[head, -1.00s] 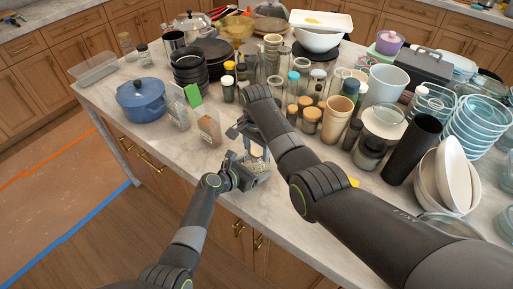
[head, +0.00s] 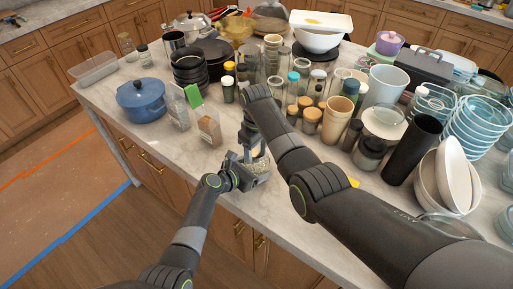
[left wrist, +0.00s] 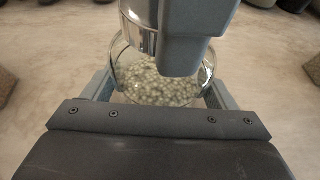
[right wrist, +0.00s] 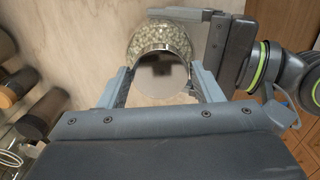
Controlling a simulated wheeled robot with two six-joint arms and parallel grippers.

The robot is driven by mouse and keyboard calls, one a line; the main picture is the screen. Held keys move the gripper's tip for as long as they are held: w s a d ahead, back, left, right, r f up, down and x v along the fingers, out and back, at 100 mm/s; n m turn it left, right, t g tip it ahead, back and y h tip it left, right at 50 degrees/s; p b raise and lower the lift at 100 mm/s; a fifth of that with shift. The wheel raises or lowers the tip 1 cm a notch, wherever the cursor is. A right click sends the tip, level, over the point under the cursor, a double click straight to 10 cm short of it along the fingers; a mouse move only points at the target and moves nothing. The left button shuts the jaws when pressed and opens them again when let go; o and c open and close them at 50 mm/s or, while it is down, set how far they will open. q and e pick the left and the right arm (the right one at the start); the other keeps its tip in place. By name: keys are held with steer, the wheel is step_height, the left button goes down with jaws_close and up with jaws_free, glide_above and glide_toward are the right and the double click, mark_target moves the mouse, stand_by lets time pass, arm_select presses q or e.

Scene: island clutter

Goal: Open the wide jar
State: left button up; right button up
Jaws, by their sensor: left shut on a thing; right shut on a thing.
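The wide jar (head: 257,165) is clear glass filled with pale round beads and stands near the counter's front edge. The beads also show in the left wrist view (left wrist: 155,85). My left gripper (head: 252,175) is shut around the jar's body, one finger on each side. The jar's shiny metal lid (right wrist: 162,72) sits at the jar's mouth, between the fingers of my right gripper (right wrist: 160,85), which is shut on it from above. In the left wrist view the right gripper hides part of the lid and jar. I cannot tell whether the lid is loose.
A blue pot (head: 142,99) and two clear packets, one with a green top (head: 193,95), stand left of the jar. Several bottles, wooden-lidded jars (head: 312,115) and cups crowd the counter behind and right. The counter (head: 165,150) is bare at the front left.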

steer(key=n, duration=0.9)
steer(key=shift+n, duration=0.3)
steer(key=n, duration=0.4)
steer(key=shift+r+n, duration=0.1)
steer(key=shift+n, duration=0.3)
steer(key=n, duration=0.4)
steer(key=shift+r, duration=0.15)
steer(key=shift+r, duration=0.95)
